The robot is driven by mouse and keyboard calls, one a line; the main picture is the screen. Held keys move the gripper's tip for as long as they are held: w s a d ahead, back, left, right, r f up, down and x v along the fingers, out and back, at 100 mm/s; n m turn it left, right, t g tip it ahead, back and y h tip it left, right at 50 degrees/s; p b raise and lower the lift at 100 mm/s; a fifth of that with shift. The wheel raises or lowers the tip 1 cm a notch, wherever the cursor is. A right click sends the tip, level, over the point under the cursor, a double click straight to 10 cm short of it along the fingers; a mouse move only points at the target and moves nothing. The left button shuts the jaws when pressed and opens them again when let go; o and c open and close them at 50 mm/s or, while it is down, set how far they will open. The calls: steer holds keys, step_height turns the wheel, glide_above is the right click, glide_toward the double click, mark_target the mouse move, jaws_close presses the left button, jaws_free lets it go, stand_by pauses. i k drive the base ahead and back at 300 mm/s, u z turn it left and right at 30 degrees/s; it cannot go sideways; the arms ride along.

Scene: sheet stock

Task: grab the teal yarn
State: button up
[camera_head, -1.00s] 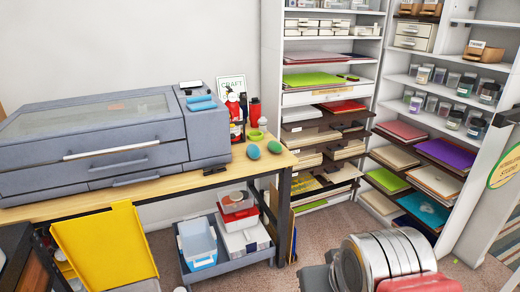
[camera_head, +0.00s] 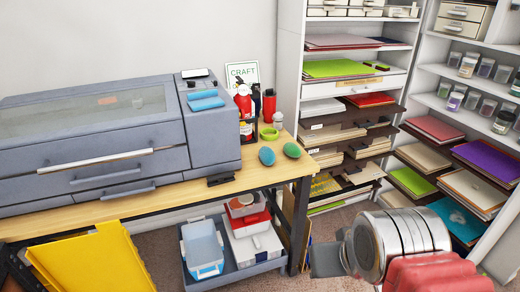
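A teal yarn ball (camera_head: 267,156) sits near the right end of the wooden table top, right of the grey machine. A greener ball (camera_head: 292,150) lies just to its right, a small gap apart. My gripper (camera_head: 326,260) is at the lower right, below and right of the yarn and apart from it. Only a grey end piece shows beyond my silver arm link, so its fingers cannot be made out clearly. Nothing is seen held in it.
The large grey machine (camera_head: 100,140) fills the table's left. Shelves with sheet stock (camera_head: 350,70) rise at the right. A yellow panel (camera_head: 90,265) stands at the lower left.

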mark_target(268, 155)
steer(key=u, duration=0.5)
steer(key=i, duration=0.95)
steer(key=u, duration=0.6)
